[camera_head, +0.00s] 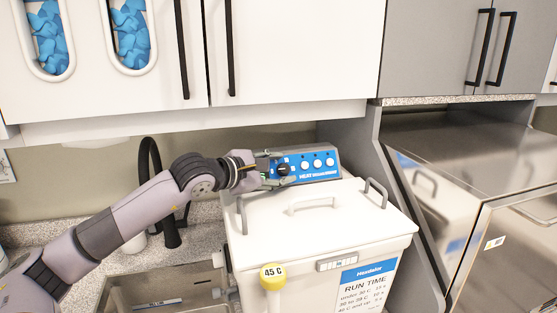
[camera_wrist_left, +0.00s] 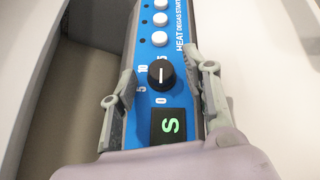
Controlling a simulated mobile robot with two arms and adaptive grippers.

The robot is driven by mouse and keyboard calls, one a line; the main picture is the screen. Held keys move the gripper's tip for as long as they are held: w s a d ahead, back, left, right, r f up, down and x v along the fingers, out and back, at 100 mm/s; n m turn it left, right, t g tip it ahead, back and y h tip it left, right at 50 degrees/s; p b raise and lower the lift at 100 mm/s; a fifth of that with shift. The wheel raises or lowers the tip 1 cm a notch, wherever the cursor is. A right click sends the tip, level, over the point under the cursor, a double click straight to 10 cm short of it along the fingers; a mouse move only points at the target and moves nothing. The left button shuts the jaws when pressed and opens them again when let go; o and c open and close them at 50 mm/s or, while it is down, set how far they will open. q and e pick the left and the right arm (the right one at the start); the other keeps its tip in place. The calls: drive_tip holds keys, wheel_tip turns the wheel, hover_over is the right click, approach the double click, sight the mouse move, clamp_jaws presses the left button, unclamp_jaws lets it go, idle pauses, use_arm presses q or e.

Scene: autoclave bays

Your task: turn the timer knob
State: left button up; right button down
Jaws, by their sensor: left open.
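The timer knob (camera_wrist_left: 161,75) is a black dial with a white pointer line on a blue control panel (camera_wrist_left: 176,100). Printed numbers sit around it in the left wrist view. In the head view the knob (camera_head: 283,169) is at the panel's left end. My left gripper (camera_wrist_left: 163,82) is open, with one finger on each side of the panel and the knob between them. Gaps show between the fingers and the knob. In the head view the left gripper (camera_head: 279,169) reaches the panel from the left. My right gripper is not in view.
White round buttons (camera_wrist_left: 160,29) line the panel beyond the knob, and a green-lit display (camera_wrist_left: 171,125) is nearer my wrist. Below is a white lidded bath (camera_head: 315,222) with handles and a yellow 45 C tag (camera_head: 273,271). A sink (camera_head: 165,290) and black faucet (camera_head: 168,225) lie left; cabinets (camera_head: 290,60) hang above.

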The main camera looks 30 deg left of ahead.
use_arm(q)
drive_tip(key=shift+w+d, duration=0.1)
drive_tip(key=shift+c, duration=1.3)
clamp_jaws()
drive_tip(key=shift+r+m+g+p, duration=0.3)
drive_tip(key=shift+g+p, duration=0.1)
drive_tip(key=shift+p, duration=0.55)
drive_tip(key=shift+f+h+p, duration=0.1)
drive_tip(key=shift+h+p, duration=0.2)
drive_tip(key=shift+f+m+g, duration=0.1)
drive_tip(key=shift+m+g, duration=0.2)
drive_tip(key=shift+f, duration=0.15)
